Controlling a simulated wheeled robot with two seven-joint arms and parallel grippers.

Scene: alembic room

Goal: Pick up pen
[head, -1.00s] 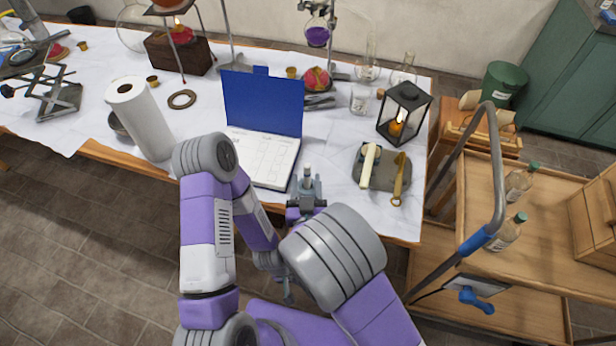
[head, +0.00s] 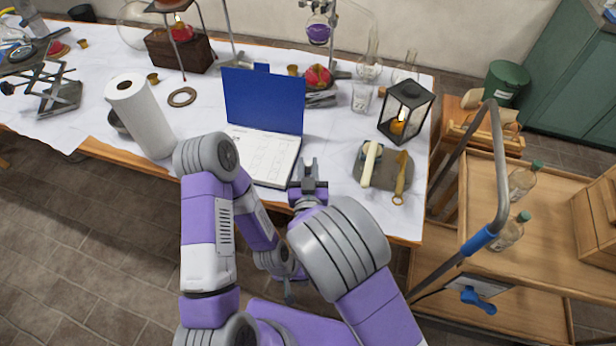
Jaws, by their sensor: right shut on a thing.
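My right gripper (head: 309,164) is at the table's front edge, just right of the open blue notebook (head: 262,100) with white pages. It is shut on a slim thing, most likely the pen, which its fingers almost wholly hide. No pen shows clearly anywhere else. My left gripper (head: 288,292) hangs low in front of the table, below the right one and partly behind my arm links. It is too small and dark to tell whether its fingers are open or shut.
A paper towel roll (head: 142,118) stands left of the notebook. On the right are a grey slab (head: 381,181) with a pale bar and a brass tool, and a black lantern (head: 405,112). A wooden cart (head: 545,215) with bottles stands beside the table.

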